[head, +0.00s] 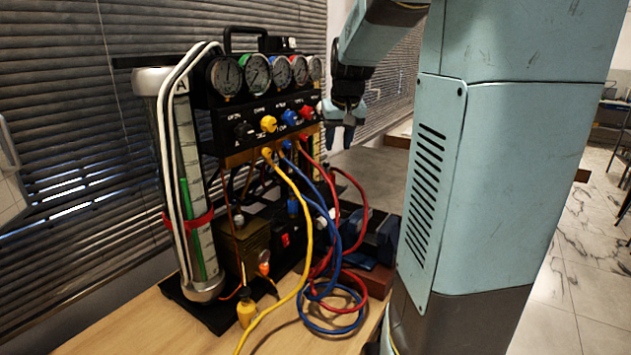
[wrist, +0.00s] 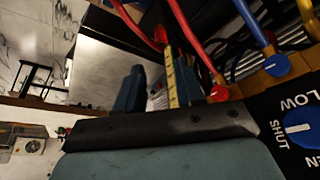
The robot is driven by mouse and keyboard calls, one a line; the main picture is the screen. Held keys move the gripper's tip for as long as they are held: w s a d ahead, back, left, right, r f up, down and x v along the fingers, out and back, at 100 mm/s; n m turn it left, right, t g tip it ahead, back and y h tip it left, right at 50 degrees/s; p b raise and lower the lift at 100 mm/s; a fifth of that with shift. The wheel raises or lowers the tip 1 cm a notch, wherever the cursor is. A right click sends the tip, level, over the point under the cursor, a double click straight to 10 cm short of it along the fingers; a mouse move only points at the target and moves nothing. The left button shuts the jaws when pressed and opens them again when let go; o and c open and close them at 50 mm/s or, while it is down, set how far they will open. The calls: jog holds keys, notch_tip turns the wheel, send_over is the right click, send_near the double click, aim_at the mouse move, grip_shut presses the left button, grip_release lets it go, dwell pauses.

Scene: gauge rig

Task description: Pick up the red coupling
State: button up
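My gripper (head: 342,120) hangs at the right end of the gauge panel in the head view, beside the red knob (head: 306,112). In the wrist view its two blue-grey fingers (wrist: 158,88) stand apart with a gap between them, and nothing appears clamped there. A red fitting (wrist: 160,36) shows beyond the fingertips; it may be the red coupling, but I cannot tell for sure. Another round red part (wrist: 219,93) sits right of the fingers, by the brass block. A red hose (head: 318,160) runs down from the rig in the head view.
The rig has several gauges (head: 257,74), a yellow knob (head: 268,124) and blue and yellow hoses (head: 304,205). The hoses coil at the front of the wooden table (head: 140,325). A yellow scale strip (wrist: 172,82) stands close to the fingers.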

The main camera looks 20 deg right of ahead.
aim_at(332, 175)
jog(key=x, duration=1.3)
jog(key=shift+w+f, duration=0.15)
jog(key=shift+f, duration=0.2)
grip_shut()
